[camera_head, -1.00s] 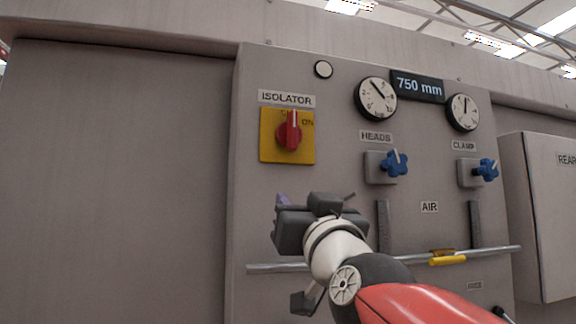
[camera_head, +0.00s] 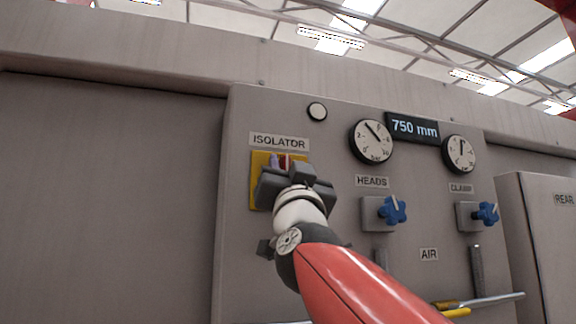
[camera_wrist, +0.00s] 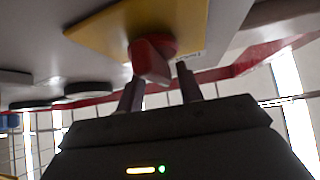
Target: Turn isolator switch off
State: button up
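The isolator switch is a red knob (camera_wrist: 150,62) on a yellow plate (camera_head: 259,168), under the ISOLATOR label (camera_head: 279,142). In the head view my gripper (camera_head: 285,164) is in front of the switch and hides most of the knob and the ON mark, so its setting cannot be read now. In the wrist view my gripper (camera_wrist: 160,76) is open, its two dark fingers apart and pointing at the knob. The knob lies at or just beyond the fingertips, nearer the left finger. Contact cannot be told.
Right of the switch are the blue HEADS knob (camera_head: 392,210), the blue CLAMP knob (camera_head: 487,213), two gauges (camera_head: 372,142) and a 750 mm display (camera_head: 414,127). A rail with a yellow part (camera_head: 456,312) runs low. A grey box (camera_head: 545,240) stands at the right.

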jog(key=shift+y, duration=0.3)
jog(key=shift+c, duration=0.2)
grip_shut()
jog(key=shift+f, duration=0.1)
jog(key=shift+f+n+b, duration=0.1)
jog(key=shift+n+b, duration=0.3)
jog(key=n+y+b, duration=0.3)
jog(key=y, duration=0.1)
jog(key=shift+a+n+g+b, duration=0.1)
jog(key=shift+n+g+b, duration=0.2)
jog(key=shift+g+b, duration=0.1)
